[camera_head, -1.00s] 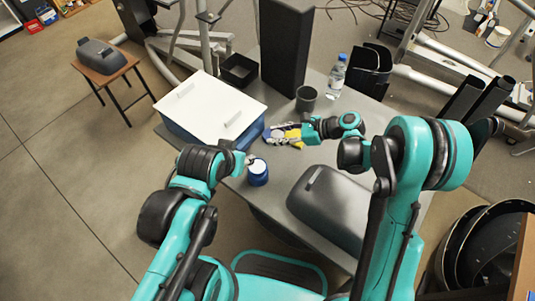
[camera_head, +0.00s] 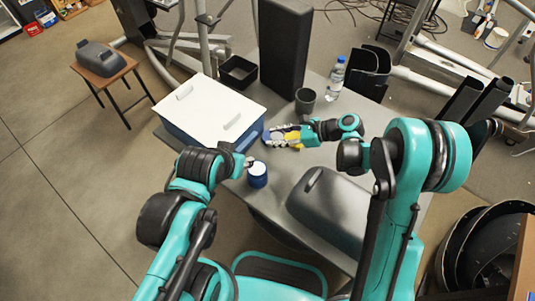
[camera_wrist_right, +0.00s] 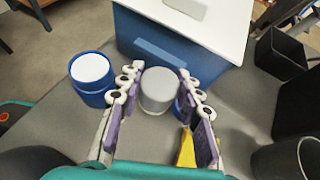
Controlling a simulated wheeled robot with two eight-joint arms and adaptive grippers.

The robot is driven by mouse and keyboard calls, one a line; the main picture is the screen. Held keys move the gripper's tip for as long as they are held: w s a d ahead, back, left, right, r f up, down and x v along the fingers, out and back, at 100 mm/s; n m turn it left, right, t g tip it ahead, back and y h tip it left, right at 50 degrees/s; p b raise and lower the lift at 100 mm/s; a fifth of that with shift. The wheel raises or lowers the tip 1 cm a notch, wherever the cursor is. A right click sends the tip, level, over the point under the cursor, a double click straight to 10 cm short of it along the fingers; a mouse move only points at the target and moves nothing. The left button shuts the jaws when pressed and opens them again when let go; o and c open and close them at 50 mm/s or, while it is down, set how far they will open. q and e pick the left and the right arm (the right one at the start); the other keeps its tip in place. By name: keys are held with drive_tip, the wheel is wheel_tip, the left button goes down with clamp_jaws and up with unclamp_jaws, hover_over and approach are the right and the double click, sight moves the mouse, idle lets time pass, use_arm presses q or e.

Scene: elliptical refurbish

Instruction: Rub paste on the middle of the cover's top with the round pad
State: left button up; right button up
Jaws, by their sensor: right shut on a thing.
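The cover is a dark grey rounded shell (camera_head: 325,205) with a raised handle, lying on the near right part of the grey table. My right gripper (camera_head: 275,136) is beside the blue box and shut on the round pad, a pale grey cylinder (camera_wrist_right: 159,90) between its fingers in the right wrist view. A blue jar with a white top (camera_head: 257,174) stands near the table's left edge; it also shows in the right wrist view (camera_wrist_right: 92,78). My left gripper (camera_head: 246,160) is close to the jar; its fingers are too small to read.
A blue box with a white lid (camera_head: 210,108) stands behind the jar. A yellow item (camera_wrist_right: 187,150) lies by the right gripper. A dark cup (camera_head: 305,101), bottle (camera_head: 335,78), black tray (camera_head: 238,72) and tall black block (camera_head: 283,45) stand further back. A similar shell (camera_head: 100,56) sits on a stool.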

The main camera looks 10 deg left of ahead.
drive_tip(key=s+a+r+p, duration=0.35)
drive_tip(key=s+r, duration=0.25)
drive_tip(key=s, duration=0.4)
drive_tip(key=shift+s+a+f+b, duration=0.1)
drive_tip(key=shift+a+f+b, duration=0.05)
drive_tip(key=shift+f+b, duration=1.3)
drive_tip(key=shift+a+f+b, duration=0.15)
drive_tip(key=shift+f+b, duration=0.85)
drive_tip(key=shift+f, duration=0.75)
drive_tip(key=shift+f+b, duration=0.55)
drive_tip(key=shift+b, duration=0.15)
drive_tip(key=shift+r, duration=0.15)
wheel_tip(320, 180, up, 7)
drive_tip(key=p, duration=0.5)
